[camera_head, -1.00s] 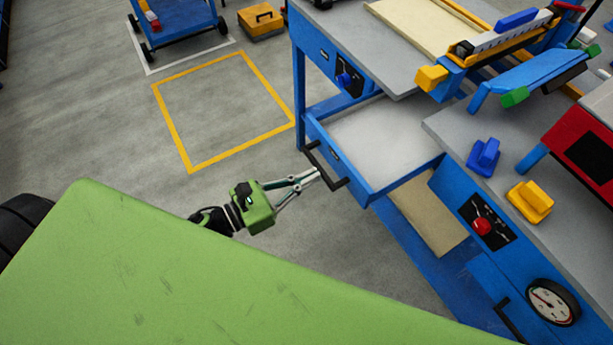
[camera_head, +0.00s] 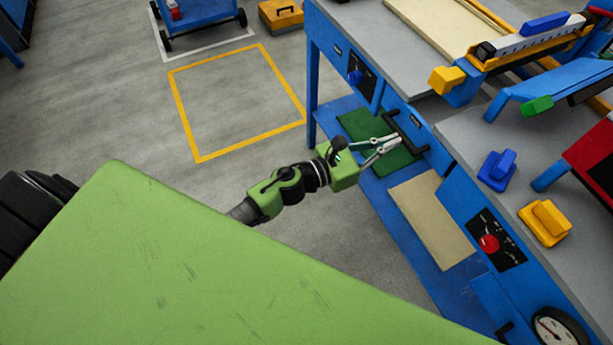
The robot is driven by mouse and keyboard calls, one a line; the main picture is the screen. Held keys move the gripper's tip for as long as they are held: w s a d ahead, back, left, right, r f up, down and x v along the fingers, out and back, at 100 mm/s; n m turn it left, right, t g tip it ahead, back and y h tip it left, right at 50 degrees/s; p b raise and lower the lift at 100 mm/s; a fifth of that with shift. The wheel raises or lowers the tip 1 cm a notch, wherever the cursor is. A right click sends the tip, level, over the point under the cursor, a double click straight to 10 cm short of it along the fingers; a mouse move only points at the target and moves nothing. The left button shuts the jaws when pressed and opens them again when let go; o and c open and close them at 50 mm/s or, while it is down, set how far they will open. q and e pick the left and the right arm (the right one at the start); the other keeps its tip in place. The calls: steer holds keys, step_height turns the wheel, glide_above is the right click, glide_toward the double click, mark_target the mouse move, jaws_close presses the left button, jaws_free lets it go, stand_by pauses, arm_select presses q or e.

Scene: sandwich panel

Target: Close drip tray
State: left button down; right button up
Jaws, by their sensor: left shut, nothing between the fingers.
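The drip tray (camera_head: 416,117) is a blue drawer with a black bar handle (camera_head: 407,137) in the front of the blue workbench. Its front sits about in line with the bench frame, and its grey inside no longer shows. Whether a small gap remains, I cannot tell. My left gripper (camera_head: 397,141) is at the handle, its fingertips close to or touching it. It is shut with nothing visible between the fingers. My right gripper is not in view.
The bench top (camera_head: 375,40) holds a blue clamp block (camera_head: 497,170) and a yellow one (camera_head: 544,222). A red button panel (camera_head: 490,243) and a gauge (camera_head: 558,330) are on the bench front. A lower shelf holds green and beige sheets (camera_head: 432,218).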

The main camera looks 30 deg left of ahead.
arm_select(q)
steer(key=shift+w+d+r, duration=0.1)
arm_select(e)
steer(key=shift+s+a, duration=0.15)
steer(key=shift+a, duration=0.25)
arm_select(q)
steer(key=v, duration=1.2)
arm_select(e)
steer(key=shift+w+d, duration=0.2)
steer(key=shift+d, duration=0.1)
